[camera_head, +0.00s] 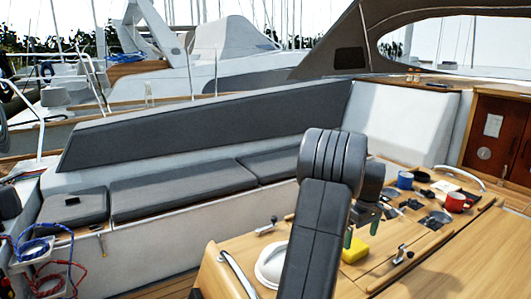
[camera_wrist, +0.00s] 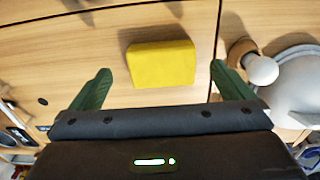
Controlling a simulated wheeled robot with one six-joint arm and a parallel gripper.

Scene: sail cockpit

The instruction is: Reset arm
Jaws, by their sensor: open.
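My arm reaches up in the middle of the head view, and my gripper (camera_head: 358,240) hangs from it over the wooden cockpit table (camera_head: 240,255). In the wrist view my gripper (camera_wrist: 160,85) has its two green fingers wide apart, with nothing between them. A yellow sponge-like block (camera_wrist: 162,63) lies on the table just ahead of the fingers, apart from both. It also shows in the head view (camera_head: 354,250), beside my gripper and partly covered by it.
A white rounded object (camera_head: 271,265) sits on the table left of my arm. A blue mug (camera_head: 405,180), a red mug (camera_head: 456,202) and several small dark items stand on the table's far right. Grey bench cushions (camera_head: 180,187) line the back. Metal rails edge the table.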

